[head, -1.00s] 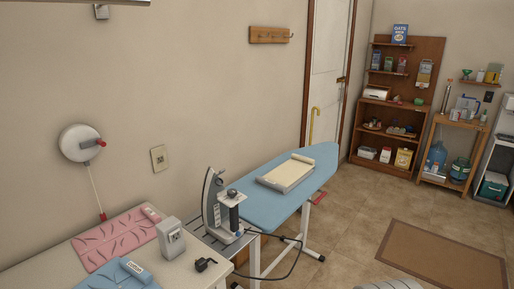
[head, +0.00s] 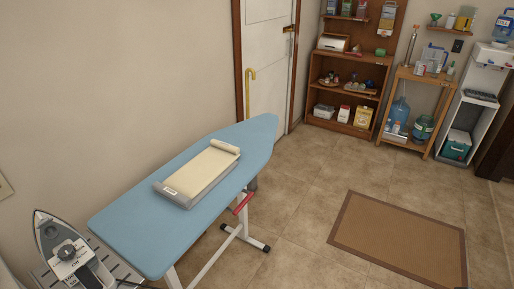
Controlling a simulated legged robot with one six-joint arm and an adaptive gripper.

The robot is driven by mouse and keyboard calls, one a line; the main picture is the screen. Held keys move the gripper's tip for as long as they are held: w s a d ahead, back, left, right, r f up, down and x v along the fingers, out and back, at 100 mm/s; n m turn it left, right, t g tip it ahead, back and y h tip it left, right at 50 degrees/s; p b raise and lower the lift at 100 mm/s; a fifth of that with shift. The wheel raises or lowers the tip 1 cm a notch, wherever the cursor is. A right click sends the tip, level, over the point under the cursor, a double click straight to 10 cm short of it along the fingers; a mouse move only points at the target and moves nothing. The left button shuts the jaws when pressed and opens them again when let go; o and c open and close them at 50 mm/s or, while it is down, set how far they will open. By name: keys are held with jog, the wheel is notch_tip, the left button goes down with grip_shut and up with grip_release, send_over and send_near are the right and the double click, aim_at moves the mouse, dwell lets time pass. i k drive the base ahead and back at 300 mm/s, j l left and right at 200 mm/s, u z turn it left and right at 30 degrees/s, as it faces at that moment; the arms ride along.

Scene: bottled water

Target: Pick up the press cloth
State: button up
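A cream folded cloth (head: 203,171), likely the press cloth, lies on a grey flat base on the blue ironing board (head: 129,221). One end of the cloth looks rolled, at the far right end of the base. A small label shows near its front left end. My gripper is not in view.
An iron (head: 66,248) stands on a metal rest at the board's near left end. A brown mat (head: 400,238) lies on the tiled floor at right. A wooden shelf (head: 346,98) and a stand with water bottles (head: 416,112) are at the back. Floor between is clear.

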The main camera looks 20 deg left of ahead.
aim_at(191, 179)
jog(key=i+u, duration=0.15)
jog(key=i, duration=0.3)
jog(key=i+l+u, duration=0.1)
jog(key=i, duration=0.4)
jog(key=i+l+u, duration=0.15)
jog(key=i, duration=0.3)
jog(key=i+j+u, duration=0.15)
jog(key=i+u, duration=0.4)
jog(key=u, duration=0.2)
jog(key=i+u, duration=0.4)
jog(key=i+l+u, duration=0.1)
jog(key=u, duration=0.25)
jog(key=i+l+u, duration=0.1)
jog(key=i+u, duration=0.25)
jog(key=i, duration=0.25)
